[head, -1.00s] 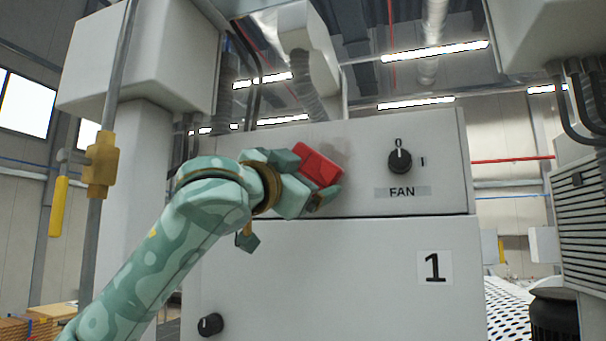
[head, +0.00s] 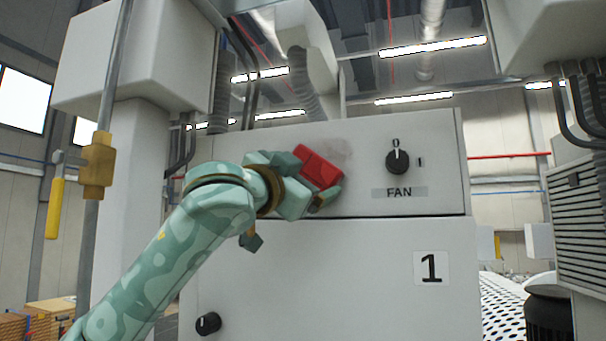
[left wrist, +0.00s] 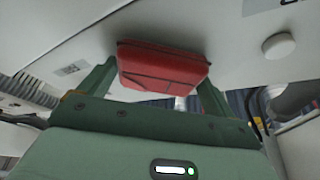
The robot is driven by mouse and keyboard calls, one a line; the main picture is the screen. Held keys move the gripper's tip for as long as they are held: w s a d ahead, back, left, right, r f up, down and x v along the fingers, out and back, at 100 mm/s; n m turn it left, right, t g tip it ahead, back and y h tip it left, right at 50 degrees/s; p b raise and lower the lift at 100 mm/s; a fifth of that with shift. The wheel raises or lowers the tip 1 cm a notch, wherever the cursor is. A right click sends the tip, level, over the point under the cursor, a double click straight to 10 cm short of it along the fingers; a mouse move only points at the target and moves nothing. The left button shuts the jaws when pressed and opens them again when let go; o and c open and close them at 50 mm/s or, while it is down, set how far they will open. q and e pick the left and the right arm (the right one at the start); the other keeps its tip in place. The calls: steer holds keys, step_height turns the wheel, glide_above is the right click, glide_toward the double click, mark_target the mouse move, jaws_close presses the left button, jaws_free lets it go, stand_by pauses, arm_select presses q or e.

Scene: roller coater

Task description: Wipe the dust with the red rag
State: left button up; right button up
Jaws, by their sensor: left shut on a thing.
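The red rag (head: 318,167) is a folded block held at the front of the grey cabinet (head: 340,250). My left gripper (head: 312,180) is shut on it. In the left wrist view the red rag (left wrist: 162,68) sits between the two green fingers, close to the pale panel; whether it touches the panel I cannot tell. A faint greyish-brown dust patch (head: 337,149) shows on the upper panel just above and right of the rag. The rag and gripper may hide part of it. My right gripper is not in view.
A black FAN knob (head: 398,161) sticks out of the panel to the right of the rag. Another black knob (head: 208,323) is low on the cabinet. A yellow-handled valve (head: 97,165) on a pipe stands at the left. The panel between rag and FAN knob is clear.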

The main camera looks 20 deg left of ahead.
mark_target(330, 173)
arm_select(q)
steer(key=shift+s+d, duration=0.15)
steer(key=shift+d, duration=3.6)
steer(key=shift+a, duration=0.2)
steer(key=shift+a, duration=0.15)
